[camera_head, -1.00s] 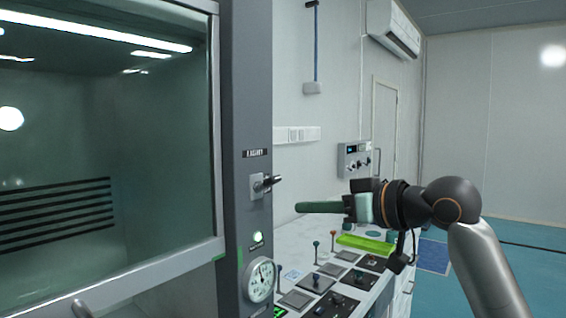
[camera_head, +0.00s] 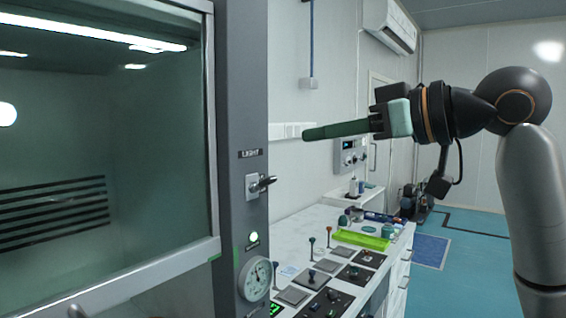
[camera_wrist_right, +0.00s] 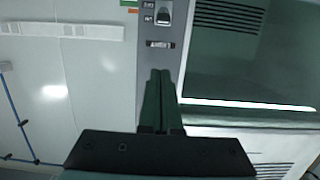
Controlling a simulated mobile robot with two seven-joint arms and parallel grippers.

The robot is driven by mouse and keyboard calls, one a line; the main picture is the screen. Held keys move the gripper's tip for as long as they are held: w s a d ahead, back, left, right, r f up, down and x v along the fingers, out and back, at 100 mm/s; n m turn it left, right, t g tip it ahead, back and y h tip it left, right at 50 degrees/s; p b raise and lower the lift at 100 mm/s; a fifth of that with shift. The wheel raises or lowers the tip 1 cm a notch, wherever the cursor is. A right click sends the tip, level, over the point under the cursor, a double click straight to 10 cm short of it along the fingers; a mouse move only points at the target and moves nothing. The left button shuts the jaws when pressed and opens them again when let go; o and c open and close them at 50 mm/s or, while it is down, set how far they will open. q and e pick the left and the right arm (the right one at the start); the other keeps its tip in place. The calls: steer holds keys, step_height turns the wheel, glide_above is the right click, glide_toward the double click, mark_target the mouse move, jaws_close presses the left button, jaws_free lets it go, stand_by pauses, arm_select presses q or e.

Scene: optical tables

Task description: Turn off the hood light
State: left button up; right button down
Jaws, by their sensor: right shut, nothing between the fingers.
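The light switch (camera_head: 259,185) is a metal toggle on the hood's grey post, its lever sticking out to the right, under a black LIGHT label (camera_head: 250,154). It also shows at the top of the wrist view (camera_wrist_right: 163,14), which looks upside down. The hood light (camera_head: 110,33) is a bright strip behind the glass, and it is lit. My right gripper (camera_head: 305,134) is shut and empty, its dark green fingers pointing left. In the head view it appears above and right of the switch. In the wrist view its fingertips (camera_wrist_right: 160,72) point towards the label. My left gripper is not in view.
The hood glass (camera_head: 110,130) is on the left. Right of the post, a white bench (camera_head: 310,225) carries several small levers and a green tray (camera_head: 362,240). Open air surrounds the gripper.

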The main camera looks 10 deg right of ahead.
mark_target(250, 145)
steer(key=p+x, duration=0.3)
steer(key=x, duration=0.7)
steer(key=shift+w+a, duration=0.1)
steer(key=shift+a, duration=0.1)
steer(key=shift+s+d+f, duration=0.25)
steer(key=shift+d+f, duration=0.05)
steer(key=shift+f, duration=0.3)
steer(key=shift+s+d+f, duration=0.2)
steer(key=shift+d+f, duration=0.05)
steer(key=shift+f, duration=0.3)
steer(key=shift+s+d+f, duration=0.3)
steer(key=shift+d+f, duration=0.05)
steer(key=shift+f, duration=0.25)
